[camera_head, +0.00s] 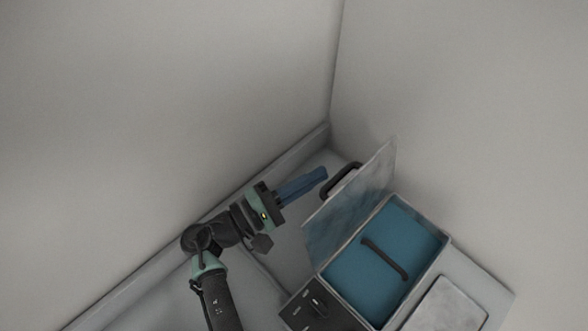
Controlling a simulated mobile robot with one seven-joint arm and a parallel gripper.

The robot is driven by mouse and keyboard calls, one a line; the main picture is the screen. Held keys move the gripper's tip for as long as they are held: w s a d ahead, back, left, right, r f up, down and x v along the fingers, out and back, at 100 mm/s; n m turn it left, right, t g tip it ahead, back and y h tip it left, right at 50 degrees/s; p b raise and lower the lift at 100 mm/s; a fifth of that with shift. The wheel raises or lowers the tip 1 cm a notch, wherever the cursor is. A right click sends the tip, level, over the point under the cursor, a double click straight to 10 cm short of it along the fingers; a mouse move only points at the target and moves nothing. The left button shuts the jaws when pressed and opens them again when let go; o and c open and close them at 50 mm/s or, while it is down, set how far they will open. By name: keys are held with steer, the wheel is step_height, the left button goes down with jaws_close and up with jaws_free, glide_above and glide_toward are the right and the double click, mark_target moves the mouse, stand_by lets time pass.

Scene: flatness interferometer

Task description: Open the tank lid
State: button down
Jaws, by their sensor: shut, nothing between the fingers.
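The tank (441,246) is a grey box with a blue inside, at the lower right of the head view. Its lid (352,206) is a translucent grey panel that stands raised, tilted up along the tank's left side. A dark lid handle (342,180) sticks out on the panel's far left side. My gripper (322,173) has blue fingers, is shut and empty, and points right toward the handle. A small gap seems to show between the fingertips and the handle; contact cannot be told for sure.
A dark curved bar (384,259) shows over the blue tank interior. A black control panel (315,309) sits at the tank's near end. A pale flat plate (447,307) lies to the right. Walls meet in a corner behind, close to the tank and my gripper.

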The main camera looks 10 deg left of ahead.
mark_target(328, 183)
steer(key=shift+s+d+r, duration=0.3)
steer(key=shift+s+d, duration=0.1)
steer(key=shift+d, duration=0.1)
steer(key=shift+s+d+r+m+g+p, duration=0.6)
steer(key=shift+d+r+m, duration=0.25)
steer(key=shift+m, duration=0.35)
steer(key=shift+f, duration=0.1)
